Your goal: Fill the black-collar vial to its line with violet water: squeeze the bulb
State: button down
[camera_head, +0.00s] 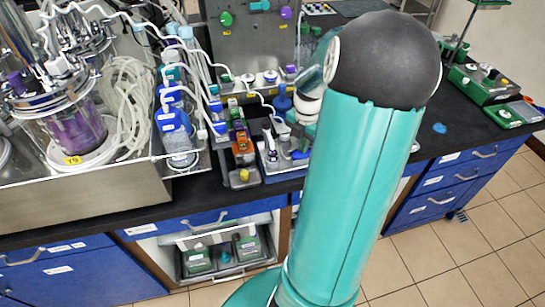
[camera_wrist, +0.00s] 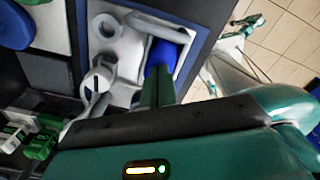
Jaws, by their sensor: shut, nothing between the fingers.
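My gripper (camera_wrist: 157,88) shows in the wrist view as a narrow green finger pair, shut and empty. Its tip is beside or over a blue cylinder (camera_wrist: 160,54) in a light tray (camera_wrist: 130,95); I cannot tell whether they touch. In the head view my arm hides the gripper's fingers. A glass vessel (camera_head: 78,132) with violet liquid stands at the left under a metal lid. I cannot make out the black-collar vial or the bulb for certain. Small vials and pale parts sit in a tray (camera_head: 284,170) left of my arm.
Blue-capped bottles (camera_head: 178,140) and coiled clear tubing (camera_head: 127,100) stand close together at the left. An orange and black device (camera_head: 242,150) sits left of the tray. Green equipment (camera_head: 485,85) stands far right. The dark bench (camera_head: 440,140) right of my arm is mostly clear.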

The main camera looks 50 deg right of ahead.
jog(key=shift+r, duration=1.4)
jog(key=shift+f, duration=0.15)
jog(key=shift+f, duration=1.2)
jog(key=shift+r, duration=1.3)
jog(key=shift+f, duration=0.1)
jog(key=shift+f, duration=1.25)
dwell(1.5)
jog(key=shift+r, duration=1.35)
